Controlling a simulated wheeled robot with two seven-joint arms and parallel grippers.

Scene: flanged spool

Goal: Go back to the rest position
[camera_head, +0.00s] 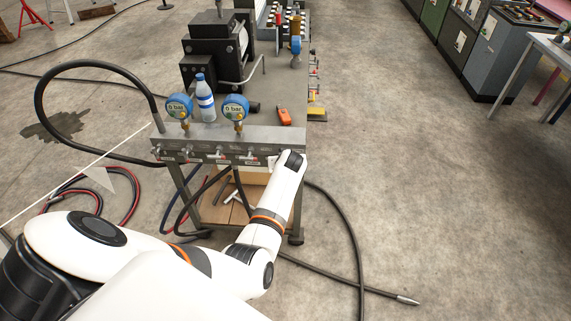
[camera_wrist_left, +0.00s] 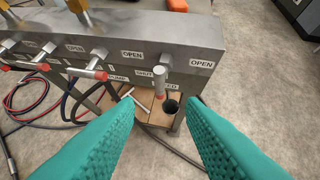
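My left arm comes in from the left in the head view and ends at the right end of the grey valve manifold (camera_head: 215,143); its fingers are hidden there. In the left wrist view my left gripper (camera_wrist_left: 158,103) is open, with two teal fingers wide apart and nothing between the pads. A second handle (camera_wrist_left: 88,73) lies sideways below an OPEN label. My right gripper is in neither view.
Two blue gauges (camera_head: 179,106) (camera_head: 236,107) stand on the manifold, a bottle (camera_head: 205,98) between them. A black hose (camera_head: 85,65) arches at left. A hose with a metal tip (camera_head: 405,299) lies on the floor.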

